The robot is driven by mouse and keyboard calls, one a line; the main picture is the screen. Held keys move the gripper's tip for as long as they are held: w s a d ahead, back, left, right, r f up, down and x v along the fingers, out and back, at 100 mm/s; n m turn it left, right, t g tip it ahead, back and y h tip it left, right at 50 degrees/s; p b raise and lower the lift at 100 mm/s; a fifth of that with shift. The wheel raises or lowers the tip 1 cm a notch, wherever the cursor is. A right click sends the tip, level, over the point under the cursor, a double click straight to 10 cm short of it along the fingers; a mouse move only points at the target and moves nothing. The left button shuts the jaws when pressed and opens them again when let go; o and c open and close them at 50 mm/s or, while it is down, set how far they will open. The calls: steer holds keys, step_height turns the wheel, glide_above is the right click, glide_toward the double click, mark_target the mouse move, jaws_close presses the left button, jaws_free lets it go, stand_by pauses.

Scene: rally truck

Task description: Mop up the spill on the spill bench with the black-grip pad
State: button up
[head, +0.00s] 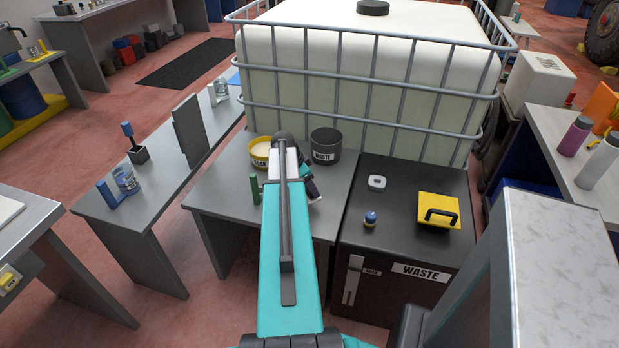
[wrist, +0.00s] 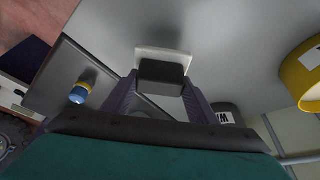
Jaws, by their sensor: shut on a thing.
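My gripper (wrist: 162,92) is shut on the black grip (wrist: 162,76) of a pad, one purple finger on each side. The pad's pale base (wrist: 160,55) shows beyond the grip in the wrist view. In the head view my gripper (head: 308,184) is over the right side of a grey bench (head: 222,190), partly hidden by my arm. I cannot tell whether the pad touches the bench top. No spill is clearly visible in either view; my arm hides part of this bench top.
On this bench stand a yellow tub (head: 259,153), a dark WASTE pot (head: 325,146) and a green cylinder (head: 255,190). A dark WASTE cabinet (head: 400,260) adjoins right, carrying a yellow pad (head: 439,208) and blue knob (head: 370,219). A caged tank (head: 370,80) stands behind.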

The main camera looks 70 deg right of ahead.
steer(key=shift+r+p, duration=0.55)
steer(key=shift+r, duration=1.25)
